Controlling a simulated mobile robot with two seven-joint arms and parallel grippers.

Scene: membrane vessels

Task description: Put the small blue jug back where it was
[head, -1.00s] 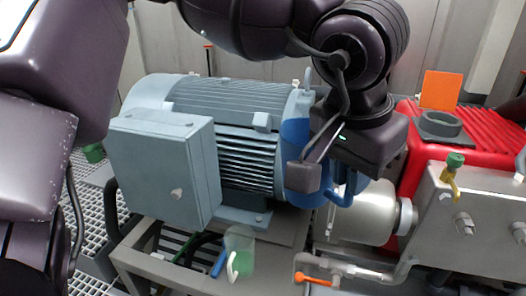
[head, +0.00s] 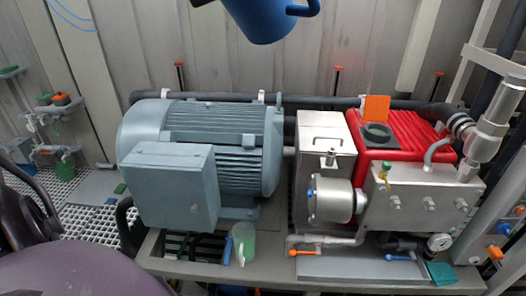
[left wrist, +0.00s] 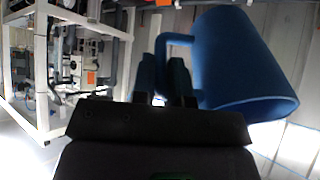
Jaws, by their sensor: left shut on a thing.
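The blue jug (head: 262,18) hangs high at the top edge of the head view, its upper part cut off and its handle to the right. In the left wrist view the same jug (left wrist: 240,65) fills the upper right, with its open rim toward the lower right. My left gripper (left wrist: 167,75) is shut on the jug's handle, whose grip is partly hidden by the fingers. In the head view only a dark bit at the top edge shows near the jug. My right gripper is in neither view.
A grey motor (head: 205,150) stands on a bench, with a red ribbed tank (head: 400,135) and a steel box (head: 420,195) to its right. A translucent green jug (head: 244,243) stands at the bench front. Grating (head: 90,222) lies at left.

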